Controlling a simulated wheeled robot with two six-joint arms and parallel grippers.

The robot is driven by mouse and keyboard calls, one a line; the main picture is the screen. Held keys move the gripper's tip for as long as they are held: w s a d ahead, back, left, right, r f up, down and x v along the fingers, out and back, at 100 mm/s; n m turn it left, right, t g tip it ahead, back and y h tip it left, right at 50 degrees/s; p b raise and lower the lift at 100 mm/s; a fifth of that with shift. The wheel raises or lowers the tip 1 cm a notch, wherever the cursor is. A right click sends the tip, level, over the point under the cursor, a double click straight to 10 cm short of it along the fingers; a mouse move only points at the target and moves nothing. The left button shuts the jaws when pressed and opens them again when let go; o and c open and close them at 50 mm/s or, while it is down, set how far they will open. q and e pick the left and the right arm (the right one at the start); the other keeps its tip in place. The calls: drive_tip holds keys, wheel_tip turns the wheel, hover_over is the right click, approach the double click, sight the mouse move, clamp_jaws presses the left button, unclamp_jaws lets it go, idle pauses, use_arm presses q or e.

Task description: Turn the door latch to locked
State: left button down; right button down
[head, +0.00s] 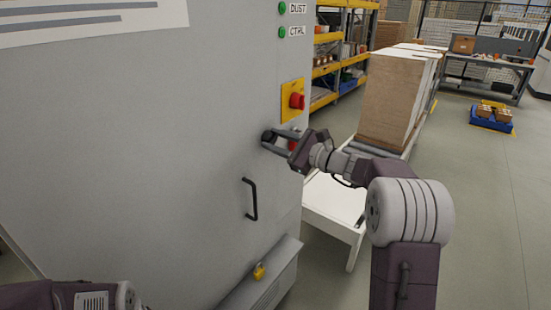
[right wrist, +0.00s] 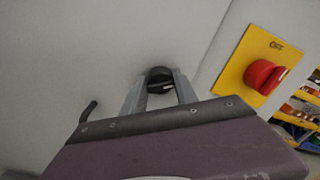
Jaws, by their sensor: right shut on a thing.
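The door latch is a round black knob (right wrist: 159,78) on the grey cabinet door (head: 130,150). It sits above and to the right of the black door handle (head: 251,199) in the head view. My right gripper (head: 270,138) reaches the door from the right. In the right wrist view its two fingers (right wrist: 160,85) stand on either side of the knob, shut on it. The knob's turned position is hard to read. Part of my left arm shows at the bottom left of the head view, but its gripper is out of view.
A white stand (head: 335,204) and stacked boards (head: 392,100) are to the right.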

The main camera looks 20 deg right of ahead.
drive_tip(key=shift+s+a+f+n+b, duration=0.1)
drive_tip(key=shift+f+n+b, duration=0.05)
drive_tip(key=shift+n+b, duration=6.45)
drive_tip(key=shift+m+b, duration=0.7)
drive_tip(key=shift+b, duration=0.15)
drive_tip(key=c, duration=1)
unclamp_jaws()
drive_tip(key=shift+o, duration=0.2)
drive_tip(key=shift+s+d, duration=0.2)
drive_tip(key=b+v, duration=0.1)
drive_tip(key=v, duration=0.7)
drive_tip(key=shift+s, duration=0.25)
